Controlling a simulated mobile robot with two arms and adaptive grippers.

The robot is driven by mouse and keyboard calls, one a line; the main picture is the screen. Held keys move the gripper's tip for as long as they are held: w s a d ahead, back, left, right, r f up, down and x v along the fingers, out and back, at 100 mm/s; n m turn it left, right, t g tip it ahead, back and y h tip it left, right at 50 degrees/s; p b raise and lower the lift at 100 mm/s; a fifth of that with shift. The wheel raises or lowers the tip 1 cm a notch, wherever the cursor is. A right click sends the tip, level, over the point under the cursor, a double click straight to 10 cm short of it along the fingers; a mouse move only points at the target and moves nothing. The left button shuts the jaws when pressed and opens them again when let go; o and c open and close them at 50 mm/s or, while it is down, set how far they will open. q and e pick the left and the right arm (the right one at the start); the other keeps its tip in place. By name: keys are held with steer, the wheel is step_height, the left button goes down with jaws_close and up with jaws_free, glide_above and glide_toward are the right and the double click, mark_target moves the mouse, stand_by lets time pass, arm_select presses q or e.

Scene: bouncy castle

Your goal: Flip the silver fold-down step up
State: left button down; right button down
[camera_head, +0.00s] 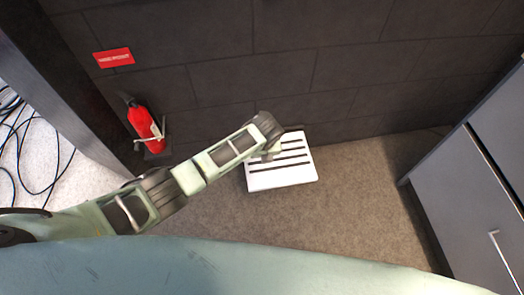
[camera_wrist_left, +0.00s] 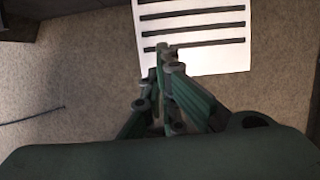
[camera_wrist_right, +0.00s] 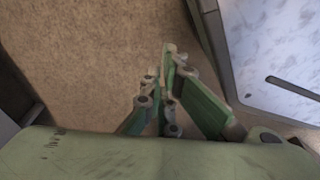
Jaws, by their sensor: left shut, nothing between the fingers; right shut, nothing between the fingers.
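The silver fold-down step (camera_head: 284,178) is a pale panel with dark grip stripes, folded down flat by the foot of the dark wall. It also shows at the top of the left wrist view (camera_wrist_left: 215,62). My left arm reaches over its left part in the head view, hiding some of it. My left gripper (camera_wrist_left: 168,56) is shut and empty, its tips overlapping the step's near edge in the left wrist view; I cannot tell whether they touch. My right gripper (camera_wrist_right: 170,52) is shut and empty over brown carpet, and is not seen in the head view.
A red fire extinguisher (camera_head: 144,122) stands against the wall on the left, below a red sign (camera_head: 114,57). Grey cabinets (camera_head: 480,190) line the right side. Black cables (camera_head: 30,150) lie on the pale floor at far left. Carpet (camera_head: 360,200) right of the step is clear.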

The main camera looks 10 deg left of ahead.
arm_select(q)
steer(key=shift+s+d+r, duration=0.1)
steer(key=shift+s, duration=0.3)
arm_select(e)
steer(key=shift+s+f, duration=0.4)
steer(key=shift+s, duration=0.05)
